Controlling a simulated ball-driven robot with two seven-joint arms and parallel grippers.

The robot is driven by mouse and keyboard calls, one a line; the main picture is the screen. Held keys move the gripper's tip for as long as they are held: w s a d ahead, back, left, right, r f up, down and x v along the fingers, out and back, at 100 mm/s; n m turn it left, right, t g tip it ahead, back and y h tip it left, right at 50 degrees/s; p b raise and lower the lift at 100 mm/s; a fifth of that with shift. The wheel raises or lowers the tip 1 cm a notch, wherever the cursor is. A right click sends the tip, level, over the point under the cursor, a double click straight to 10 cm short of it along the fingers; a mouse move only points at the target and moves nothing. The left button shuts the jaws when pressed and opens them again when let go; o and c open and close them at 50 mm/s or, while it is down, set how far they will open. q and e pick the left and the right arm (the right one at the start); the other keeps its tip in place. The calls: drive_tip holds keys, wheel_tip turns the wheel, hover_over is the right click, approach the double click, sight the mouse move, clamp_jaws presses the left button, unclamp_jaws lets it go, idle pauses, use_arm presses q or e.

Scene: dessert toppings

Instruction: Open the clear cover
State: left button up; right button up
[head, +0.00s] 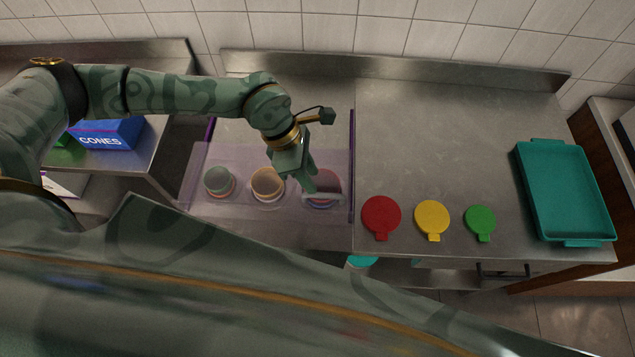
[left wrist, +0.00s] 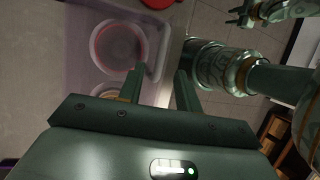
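The clear cover (head: 240,155) is a see-through, faintly purple sheet lying over several round tubs at the left of the counter. A pale handle (head: 322,199) shows at its front right. My left gripper (head: 316,188) is over that corner, beside the handle. In the left wrist view my left gripper (left wrist: 160,88) has its fingers apart, with the cover's edge (left wrist: 157,72) showing between and beyond them. I cannot tell whether they touch it. My right gripper (left wrist: 237,16) shows small at the top right of that view; its opening is unclear.
Red (head: 381,215), yellow (head: 432,217) and green (head: 480,221) round lids lie right of the cover. A teal tray (head: 522,190) is at the far right. A blue cones box (head: 105,133) stands on the left. The counter behind the lids is clear.

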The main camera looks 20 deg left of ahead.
sight(321, 194)
use_arm(q)
drive_tip(key=shift+x, duration=2.4)
use_arm(e)
drive_tip(key=shift+w+a+r, duration=0.1)
drive_tip(key=shift+w+a, duration=0.05)
drive_tip(key=shift+w, duration=0.2)
